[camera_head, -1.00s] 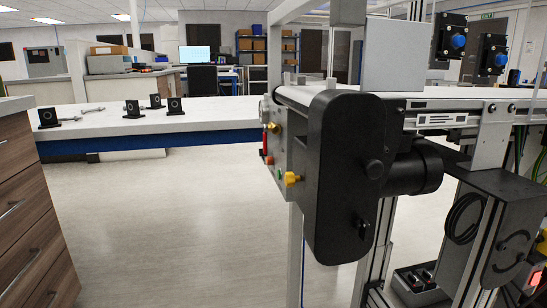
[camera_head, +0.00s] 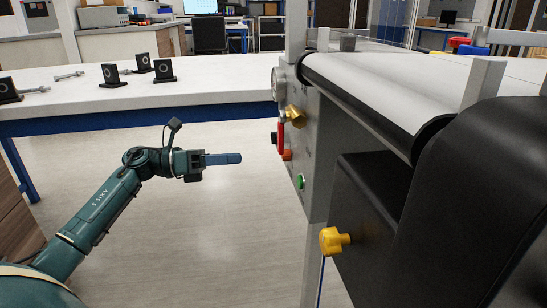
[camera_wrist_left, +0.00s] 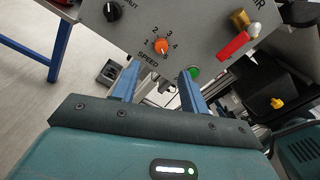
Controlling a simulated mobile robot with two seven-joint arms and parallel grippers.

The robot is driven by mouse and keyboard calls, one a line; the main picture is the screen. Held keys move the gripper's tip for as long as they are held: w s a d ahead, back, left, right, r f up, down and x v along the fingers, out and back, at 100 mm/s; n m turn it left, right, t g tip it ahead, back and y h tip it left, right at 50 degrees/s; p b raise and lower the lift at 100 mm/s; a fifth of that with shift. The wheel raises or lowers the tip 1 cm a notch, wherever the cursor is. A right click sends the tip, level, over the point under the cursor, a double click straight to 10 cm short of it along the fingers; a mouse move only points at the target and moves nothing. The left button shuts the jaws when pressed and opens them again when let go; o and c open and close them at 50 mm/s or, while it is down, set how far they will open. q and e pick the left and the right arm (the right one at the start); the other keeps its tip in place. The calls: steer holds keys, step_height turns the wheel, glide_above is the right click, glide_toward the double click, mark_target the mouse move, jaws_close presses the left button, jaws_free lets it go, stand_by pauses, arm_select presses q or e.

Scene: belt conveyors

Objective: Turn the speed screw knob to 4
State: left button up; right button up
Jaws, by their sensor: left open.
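The speed knob is a small orange dial (camera_wrist_left: 161,46) on the grey control panel (camera_wrist_left: 205,35), ringed by printed numbers with SPEED below it. Its exact setting is too small to read. In the head view the orange knob (camera_head: 287,155) shows edge-on at the panel's left face. My left gripper (camera_head: 240,158) is left of the panel, pointing at it, apart from the knob. In the left wrist view its two blue fingers (camera_wrist_left: 159,76) are spread and empty, with the knob above the gap between them. My right gripper is not in view.
A green button (camera_wrist_left: 195,72), a red valve handle (camera_wrist_left: 232,45) and a black knob (camera_wrist_left: 112,11) surround the dial. A yellow star knob (camera_head: 332,240) sticks out lower right beside the conveyor (camera_head: 385,85). A white table (camera_head: 215,82) with black brackets stands behind.

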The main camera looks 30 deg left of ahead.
mark_target(286, 155)
arm_select(q)
steer(key=b+x, duration=0.1)
steer(key=x, duration=0.9)
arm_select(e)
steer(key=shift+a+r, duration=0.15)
arm_select(q)
jaws_close()
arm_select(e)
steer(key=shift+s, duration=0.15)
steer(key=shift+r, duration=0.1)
